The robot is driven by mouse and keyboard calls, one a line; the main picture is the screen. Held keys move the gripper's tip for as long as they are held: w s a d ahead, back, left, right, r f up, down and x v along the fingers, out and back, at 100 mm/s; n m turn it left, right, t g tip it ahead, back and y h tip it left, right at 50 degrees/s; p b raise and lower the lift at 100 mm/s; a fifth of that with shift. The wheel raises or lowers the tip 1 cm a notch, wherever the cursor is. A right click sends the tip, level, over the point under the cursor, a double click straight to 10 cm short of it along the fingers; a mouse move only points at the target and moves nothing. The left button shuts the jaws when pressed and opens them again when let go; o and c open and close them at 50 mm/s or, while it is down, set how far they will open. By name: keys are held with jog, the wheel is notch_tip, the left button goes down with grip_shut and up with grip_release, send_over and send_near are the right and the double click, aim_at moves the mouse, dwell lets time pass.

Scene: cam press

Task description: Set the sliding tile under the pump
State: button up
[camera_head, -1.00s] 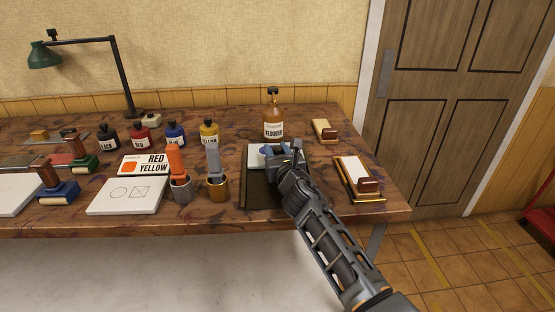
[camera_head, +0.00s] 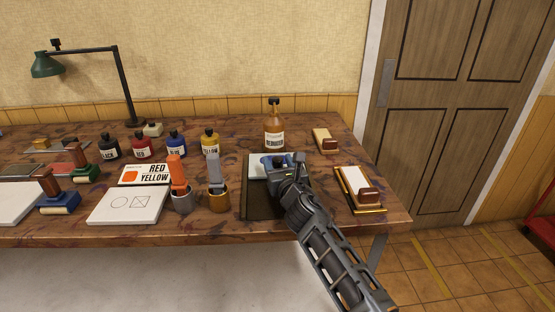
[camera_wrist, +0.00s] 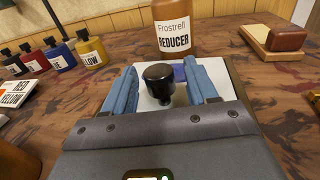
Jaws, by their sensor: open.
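A pale flat tile (camera_head: 256,171) lies at the back of a dark tray (camera_head: 262,204) on the bench. A black round knob (camera_wrist: 158,80) stands over the tile in the wrist view, with a blue patch behind it. My gripper (camera_wrist: 164,78) is open, its two blue fingers on either side of the knob, with gaps visible. In the head view, my gripper (camera_head: 279,162) covers much of the tile. A brown bottle labelled Reducer (camera_head: 274,130), its top dark, stands just behind the tile. It also shows in the wrist view (camera_wrist: 176,30), where its top is cut off.
Ink bottles (camera_head: 175,145), a white pad (camera_head: 128,206) and two cups holding tools (camera_head: 218,193) stand to the left. A wooden tray (camera_head: 371,209) and a small wooden block (camera_head: 324,140) lie to the right, near the bench's right edge.

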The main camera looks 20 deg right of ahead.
jog(key=s, duration=0.2)
jog(key=s+p, duration=0.1)
jog(key=s, duration=0.3)
jog(key=shift+s+a+p, duration=0.1)
jog(key=shift+a+p, duration=0.2)
jog(key=shift+p, duration=0.1)
